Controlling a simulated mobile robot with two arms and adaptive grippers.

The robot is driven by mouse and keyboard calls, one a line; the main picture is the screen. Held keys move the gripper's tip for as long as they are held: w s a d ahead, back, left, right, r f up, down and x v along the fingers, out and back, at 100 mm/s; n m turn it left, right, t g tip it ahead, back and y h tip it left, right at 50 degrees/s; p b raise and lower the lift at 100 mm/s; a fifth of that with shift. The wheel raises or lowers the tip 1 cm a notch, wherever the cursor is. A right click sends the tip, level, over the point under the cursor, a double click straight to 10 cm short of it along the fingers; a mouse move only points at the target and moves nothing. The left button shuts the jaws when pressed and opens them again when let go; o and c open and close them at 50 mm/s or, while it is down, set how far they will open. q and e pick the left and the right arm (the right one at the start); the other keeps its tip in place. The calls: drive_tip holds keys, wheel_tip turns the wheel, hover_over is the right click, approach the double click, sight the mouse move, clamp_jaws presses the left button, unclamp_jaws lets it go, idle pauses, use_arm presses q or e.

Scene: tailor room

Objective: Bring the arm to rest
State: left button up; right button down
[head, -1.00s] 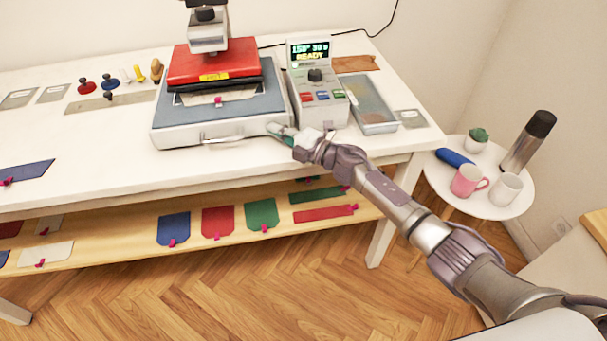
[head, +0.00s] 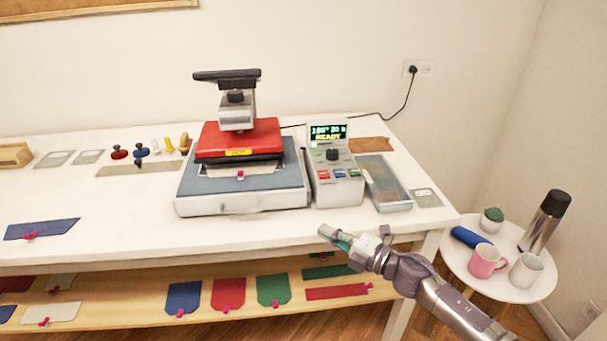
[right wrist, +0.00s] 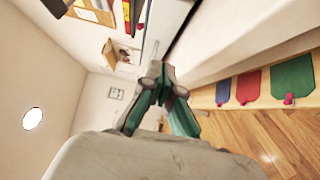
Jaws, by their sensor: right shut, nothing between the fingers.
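My right gripper (head: 328,234) is in front of the white table's front edge in the head view, below the control box. It is shut and empty, and its arm comes in from the lower right. In the right wrist view its fingers (right wrist: 157,70) meet at their tips beside the table edge. My left gripper is not in view. The heat press (head: 240,185), with a grey base and a red upper plate, stands on the table behind the gripper, apart from it.
The control box (head: 335,175) reads READY. A tray (head: 385,190) lies to its right. A small round table (head: 510,285) at right holds mugs, a flask, a plant and a blue roll. The shelf (head: 230,318) below carries coloured pieces. Bare tabletop (head: 120,225) lies left of the press.

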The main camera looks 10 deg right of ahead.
drive_tip(key=s+d+f+m+g+h, duration=0.1)
drive_tip(key=s+d+f+m+h, duration=0.3)
drive_tip(key=s+m+h, duration=0.5)
drive_tip(key=s+d+f+m+h, duration=0.2)
drive_tip(key=s+f+m+h, duration=0.4)
drive_tip(key=m, duration=0.6)
drive_tip(key=s+f+m+g+y, duration=0.3)
drive_tip(key=s+g, duration=0.5)
drive_tip(key=s, duration=1.3)
wheel_tip(320, 180, down, 25)
drive_tip(key=s+g, duration=0.2)
drive_tip(key=s+d+f, duration=0.2)
drive_tip(key=s+f, duration=0.6)
drive_tip(key=s+d+f, duration=0.1)
drive_tip(key=s+f, duration=0.7)
drive_tip(key=shift+s+d+f+m+g+h, duration=0.25)
drive_tip(key=shift+d+f+m+g+h, duration=0.05)
drive_tip(key=shift+d+g+h, duration=0.1)
